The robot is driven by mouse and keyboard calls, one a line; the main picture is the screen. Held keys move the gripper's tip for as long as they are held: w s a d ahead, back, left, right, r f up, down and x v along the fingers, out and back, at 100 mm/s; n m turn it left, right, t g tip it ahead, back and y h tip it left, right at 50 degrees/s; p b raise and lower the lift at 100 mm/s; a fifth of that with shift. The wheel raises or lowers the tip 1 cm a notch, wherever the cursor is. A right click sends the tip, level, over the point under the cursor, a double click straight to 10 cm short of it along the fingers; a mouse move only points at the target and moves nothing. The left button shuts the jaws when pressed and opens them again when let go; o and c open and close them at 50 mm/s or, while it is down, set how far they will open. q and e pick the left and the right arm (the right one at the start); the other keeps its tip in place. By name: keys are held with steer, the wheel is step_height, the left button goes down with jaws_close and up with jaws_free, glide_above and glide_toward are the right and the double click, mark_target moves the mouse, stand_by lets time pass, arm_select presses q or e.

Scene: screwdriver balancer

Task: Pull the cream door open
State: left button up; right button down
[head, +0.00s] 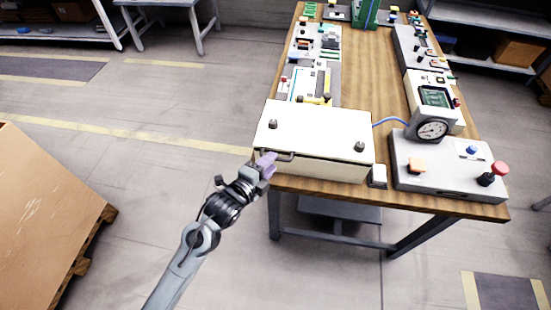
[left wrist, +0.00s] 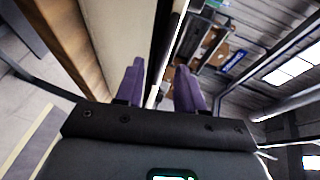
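A cream box with a cream front door (head: 325,167) sits at the near left end of the wooden table. The door looks closed. My left gripper (head: 266,163), with purple fingers, is at the left end of this handle. In the left wrist view its fingers (left wrist: 160,88) stand apart, with the cream panel (left wrist: 112,35) to the left and a narrow dark and white edge in the gap. I cannot tell whether the fingers touch the handle. My right gripper is not in view.
A gauge (head: 432,130) and a grey control box with a red knob (head: 499,168) stand right of the cream box on the table (head: 365,85). Several devices line the table behind. A large brown crate (head: 45,215) is at the left. The floor before the door is clear.

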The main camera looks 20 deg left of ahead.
arm_select(q)
steer(key=shift+x, duration=1.9)
jaws_close()
